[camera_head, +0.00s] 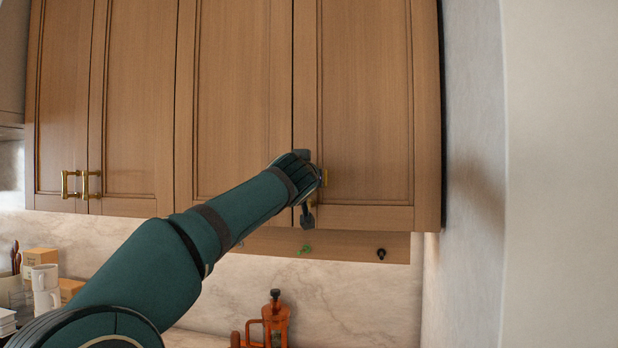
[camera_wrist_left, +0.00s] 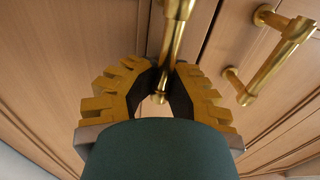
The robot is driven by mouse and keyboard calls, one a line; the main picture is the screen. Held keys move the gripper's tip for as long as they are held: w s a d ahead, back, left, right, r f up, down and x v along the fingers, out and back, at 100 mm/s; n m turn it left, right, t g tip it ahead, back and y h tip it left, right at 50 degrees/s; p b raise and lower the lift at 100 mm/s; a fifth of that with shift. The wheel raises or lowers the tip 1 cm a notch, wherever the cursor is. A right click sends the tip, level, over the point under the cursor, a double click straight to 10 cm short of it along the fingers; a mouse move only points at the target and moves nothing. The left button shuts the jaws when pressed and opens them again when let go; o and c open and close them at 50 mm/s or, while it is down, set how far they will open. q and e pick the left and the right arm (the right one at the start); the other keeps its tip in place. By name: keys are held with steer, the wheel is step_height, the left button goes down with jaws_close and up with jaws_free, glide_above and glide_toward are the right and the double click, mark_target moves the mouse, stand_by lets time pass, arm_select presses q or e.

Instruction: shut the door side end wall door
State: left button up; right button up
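The wooden end door (camera_head: 365,110), beside the end wall, is the rightmost upper cabinet door. It looks about flush with its neighbour; a small opening cannot be ruled out. My left gripper (camera_head: 312,185) is at its lower left corner, where a bit of brass handle (camera_head: 325,177) shows past the gripper. In the left wrist view, the fingers of my left gripper (camera_wrist_left: 166,80) close in on both sides of a brass bar handle (camera_wrist_left: 175,38), with hardly any gap. My right gripper is not in view.
A pale end wall (camera_head: 475,120) stands close to the right of the cabinet. Another brass handle (camera_wrist_left: 272,65) is near my fingers. Below are a hook rail (camera_head: 345,246), an orange press pot (camera_head: 275,322) and white mugs (camera_head: 45,280) on the counter.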

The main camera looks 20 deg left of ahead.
arm_select(q)
steer(key=o, duration=0.4)
steer(key=shift+a, duration=0.25)
steer(key=shift+d, duration=0.15)
steer(key=v, duration=1.2)
